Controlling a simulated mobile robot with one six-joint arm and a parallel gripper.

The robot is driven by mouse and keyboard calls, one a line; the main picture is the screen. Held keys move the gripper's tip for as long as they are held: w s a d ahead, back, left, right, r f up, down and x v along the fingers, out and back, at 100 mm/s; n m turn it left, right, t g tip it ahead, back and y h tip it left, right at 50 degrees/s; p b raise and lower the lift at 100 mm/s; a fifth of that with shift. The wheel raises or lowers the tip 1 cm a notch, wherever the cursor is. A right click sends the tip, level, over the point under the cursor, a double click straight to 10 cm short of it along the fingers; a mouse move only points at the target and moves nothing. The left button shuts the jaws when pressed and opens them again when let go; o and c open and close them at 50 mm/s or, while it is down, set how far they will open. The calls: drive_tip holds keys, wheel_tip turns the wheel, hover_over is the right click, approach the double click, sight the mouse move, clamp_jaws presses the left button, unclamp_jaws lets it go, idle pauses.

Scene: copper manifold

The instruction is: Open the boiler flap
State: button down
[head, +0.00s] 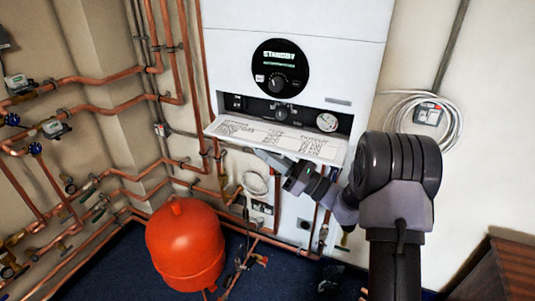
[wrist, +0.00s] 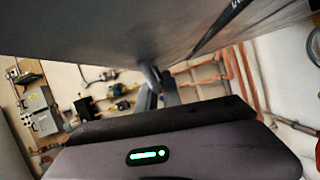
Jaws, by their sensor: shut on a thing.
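The boiler flap (head: 275,139) is a white panel with printed diagrams on its inner face. In the head view it hangs folded down and outward below the boiler's control panel (head: 283,112), nearly level and tilted. My gripper (head: 270,159) is at the flap's front lower edge, shut on it. In the wrist view the flap's underside (wrist: 130,35) fills the top as a dark grey surface. The gripper fingers (wrist: 157,88) reach up to it there. The exact grip is partly hidden by the flap.
The white boiler (head: 225,45) shows "STANDBY" on its round dial (head: 280,67). A red tank (head: 186,243) stands on the blue floor at lower left. Copper pipes (head: 180,70) run along the left wall and below the boiler. A coiled white cable (head: 455,125) hangs on the right.

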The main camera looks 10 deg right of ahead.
drive_tip(key=shift+s+a+r+m+t+p, duration=0.1)
drive_tip(key=shift+r+m+t+p, duration=0.2)
drive_tip(key=shift+r+m+p, duration=0.6)
drive_tip(key=m+h+p, duration=0.1)
drive_tip(key=p, duration=0.2)
drive_tip(key=shift+s+a+t, duration=0.1)
drive_tip(key=shift+s+t, duration=0.05)
drive_tip(key=shift+t, duration=0.15)
drive_tip(key=shift+f+b, duration=0.3)
drive_tip(key=c, duration=1.5)
unclamp_jaws()
drive_tip(key=v, duration=1.7)
drive_tip(key=shift+s, duration=0.2)
